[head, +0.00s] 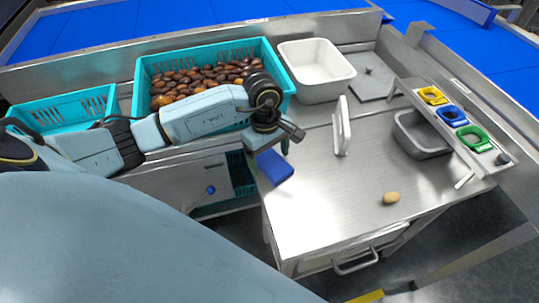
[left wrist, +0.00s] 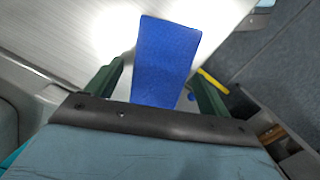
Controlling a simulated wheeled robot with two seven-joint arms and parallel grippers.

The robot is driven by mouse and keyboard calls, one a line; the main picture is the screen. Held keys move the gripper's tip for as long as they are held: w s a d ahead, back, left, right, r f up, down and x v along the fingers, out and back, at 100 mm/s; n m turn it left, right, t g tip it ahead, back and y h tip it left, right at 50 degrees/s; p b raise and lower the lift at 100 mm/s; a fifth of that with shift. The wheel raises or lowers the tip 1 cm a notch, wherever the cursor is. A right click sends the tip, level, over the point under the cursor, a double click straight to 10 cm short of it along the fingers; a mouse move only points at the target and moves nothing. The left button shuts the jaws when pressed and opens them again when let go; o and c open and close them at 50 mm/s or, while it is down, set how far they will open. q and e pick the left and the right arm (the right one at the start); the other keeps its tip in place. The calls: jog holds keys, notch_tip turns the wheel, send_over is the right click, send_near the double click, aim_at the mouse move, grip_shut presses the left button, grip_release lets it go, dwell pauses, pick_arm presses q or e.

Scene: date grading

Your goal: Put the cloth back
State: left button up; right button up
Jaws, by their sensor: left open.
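The cloth (head: 275,167) is a flat blue rectangle at the left edge of the steel worktop (head: 330,205). In the left wrist view the cloth (left wrist: 166,55) stretches forward between my fingers, its far part against the bright worktop. My left gripper (head: 272,144) is over the cloth's upper end in the head view. Its two dark green fingers (left wrist: 157,85) stand wide apart, one on each side of the cloth, with gaps. Whether the cloth's near end touches the gripper is hidden. My right gripper is in neither view.
A teal crate of dates (head: 140,103) lies behind my left arm. A white bin (head: 318,90), an upright white board (head: 342,127) and a single date (head: 391,198) are on the worktop. A grey tub (head: 422,150) sits at right, beside yellow, blue and green items (head: 474,138).

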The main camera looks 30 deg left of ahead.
aim_at(268, 159)
pick_arm(q)
jog(key=shift+r, duration=0.25)
jog(key=r+p, duration=0.2)
jog(key=r, duration=0.1)
jog(key=r+p, duration=0.1)
jog(key=shift+w+a+r, duration=0.1)
jog(key=shift+a+r, duration=0.2)
jog(key=shift+r, duration=0.05)
notch_tip(268, 159, up, 7)
jog(key=p, duration=0.4)
jog(key=shift+w+a, duration=0.15)
jog(key=shift+a, duration=0.25)
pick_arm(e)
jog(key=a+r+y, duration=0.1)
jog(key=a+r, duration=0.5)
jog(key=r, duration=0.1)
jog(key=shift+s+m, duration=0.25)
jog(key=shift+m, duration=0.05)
